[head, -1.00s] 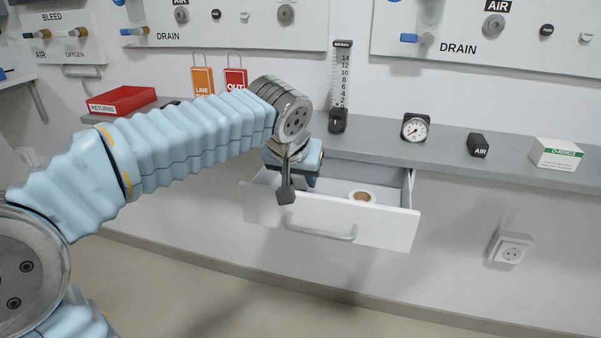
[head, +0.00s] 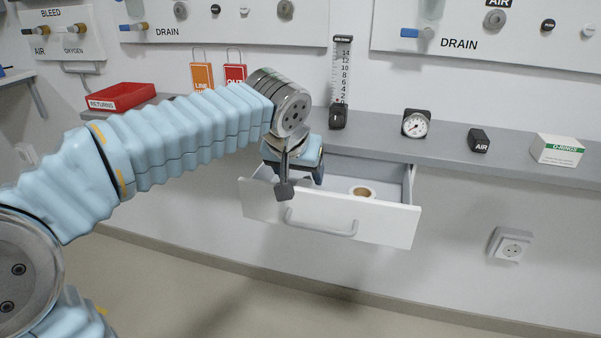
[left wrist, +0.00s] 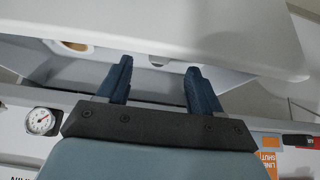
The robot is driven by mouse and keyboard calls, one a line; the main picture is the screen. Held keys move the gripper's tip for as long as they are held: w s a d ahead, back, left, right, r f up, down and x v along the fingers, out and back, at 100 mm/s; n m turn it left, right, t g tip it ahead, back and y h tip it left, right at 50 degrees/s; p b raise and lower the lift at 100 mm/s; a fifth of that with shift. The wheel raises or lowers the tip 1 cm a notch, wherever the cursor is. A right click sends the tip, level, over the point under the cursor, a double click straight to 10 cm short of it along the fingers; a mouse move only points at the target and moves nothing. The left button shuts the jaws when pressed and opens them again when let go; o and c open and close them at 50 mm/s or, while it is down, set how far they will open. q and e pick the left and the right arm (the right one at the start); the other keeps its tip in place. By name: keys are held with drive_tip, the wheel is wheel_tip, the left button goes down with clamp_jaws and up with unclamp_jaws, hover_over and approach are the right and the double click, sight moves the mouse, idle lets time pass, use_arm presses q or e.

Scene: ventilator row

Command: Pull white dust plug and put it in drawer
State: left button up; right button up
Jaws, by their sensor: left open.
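The drawer (head: 385,226) under the shelf is pulled open, with its handle on the white front. My left gripper (left wrist: 158,66) is over the open drawer, pointing down into it, with its two blue fingers apart. The left arm partly hides the gripper (head: 318,176) in the head view. A small pale shape (left wrist: 156,62) shows between the fingertips in the left wrist view; I cannot tell if it is the white dust plug. A small white round fitting (head: 244,10) is on the left wall panel, another (head: 587,31) on the right panel. My right gripper is not in view.
A tape roll (head: 362,191) lies in the drawer, to the right of the gripper. On the shelf (head: 380,140) stand a red tray (head: 122,95), a flowmeter (head: 340,85), a gauge (head: 416,123), a black AIR block (head: 479,140) and an O-rings box (head: 557,150).

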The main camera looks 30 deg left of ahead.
use_arm(q)
drive_tip(key=p+v, duration=0.1)
drive_tip(key=v, duration=1.1)
drive_tip(key=shift+s+r+p, duration=0.2)
drive_tip(key=shift+r+p, duration=0.15)
